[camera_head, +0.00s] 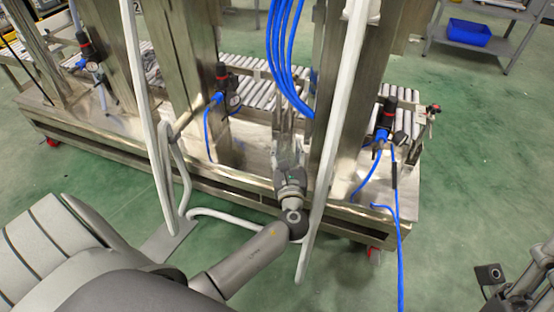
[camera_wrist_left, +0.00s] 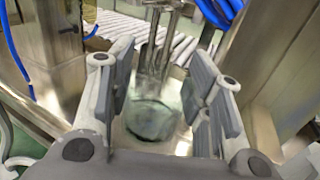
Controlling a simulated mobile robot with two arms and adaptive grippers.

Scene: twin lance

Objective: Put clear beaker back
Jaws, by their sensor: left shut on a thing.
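The clear beaker (camera_wrist_left: 152,118) stands between the two fingers of my left gripper (camera_wrist_left: 160,92) in the left wrist view. It is see-through, and its edges are hard to make out. In the head view the left gripper (camera_head: 288,152) reaches in over the steel machine's deck, and the beaker is faint there between the fingers. The gripper is shut on the beaker. I cannot tell whether the beaker's base touches the deck. Part of my right gripper (camera_head: 512,284) shows at the lower right edge, away from the machine; its fingers are not clear enough to judge.
Steel uprights (camera_head: 350,110) stand on both sides of the left gripper. Blue hoses (camera_head: 285,60) hang just above it. White tubes (camera_head: 335,130) cross near the left arm. A roller conveyor (camera_head: 258,92) lies behind. Green floor is free at right.

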